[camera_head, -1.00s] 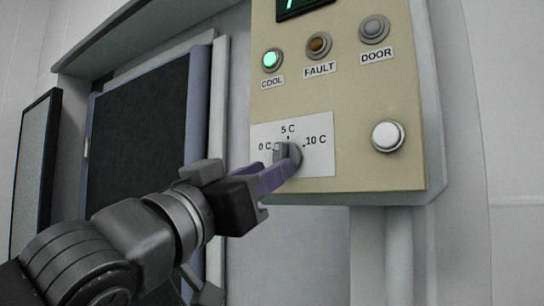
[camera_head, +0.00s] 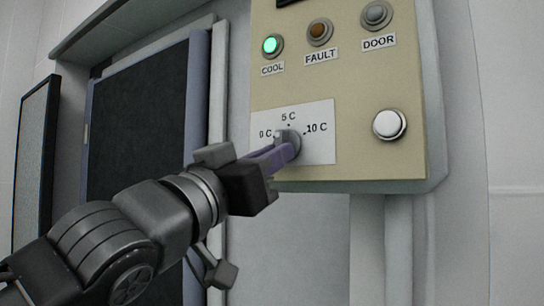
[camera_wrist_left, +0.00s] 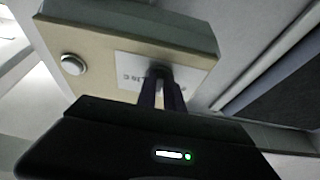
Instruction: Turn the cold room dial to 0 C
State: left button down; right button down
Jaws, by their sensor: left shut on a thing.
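The cold room dial (camera_head: 291,139) is a grey knob on a white plate (camera_head: 320,150) marked 0 C, 5 C and 10 C, on the beige control panel (camera_head: 350,85). My left gripper (camera_head: 283,153) reaches it from the lower left, its purple fingers shut on the knob. The fingers hide part of the dial. The dial's grip bar appears to lean toward the 0 C side, but its exact pointing is hard to tell. In the left wrist view the fingers (camera_wrist_left: 162,90) meet the dark knob (camera_wrist_left: 159,72). My right gripper is not in view.
Above the dial are a lit green COOL lamp (camera_head: 272,45), an amber FAULT lamp (camera_head: 320,32) and a grey DOOR lamp (camera_head: 376,15). A white button (camera_head: 389,124) sits to the right. A dark door panel (camera_head: 140,120) stands to the left.

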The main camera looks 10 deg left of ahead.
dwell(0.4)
pick_arm(q)
jog(key=shift+s+d+r+n+g+y+b, duration=0.15)
jog(key=shift+d+r+n+y+b, duration=0.2)
jog(key=shift+n+y, duration=1.65)
jog(key=shift+s+d+n+g+y+b, duration=0.15)
jog(key=shift+n+y+b, duration=0.35)
jog(key=shift+n, duration=2.95)
jog(key=shift+d+r+n+g+y+b, duration=0.1)
jog(key=shift+d+r+n+y+b, duration=0.2)
jog(key=shift+n+y, duration=1.75)
jog(key=shift+f+n+h, duration=0.15)
jog(key=shift+n+h, duration=0.6)
jog(key=shift+n, duration=0.05)
jog(key=c, duration=1.5)
grip_release()
jog(key=shift+o, duration=0.2)
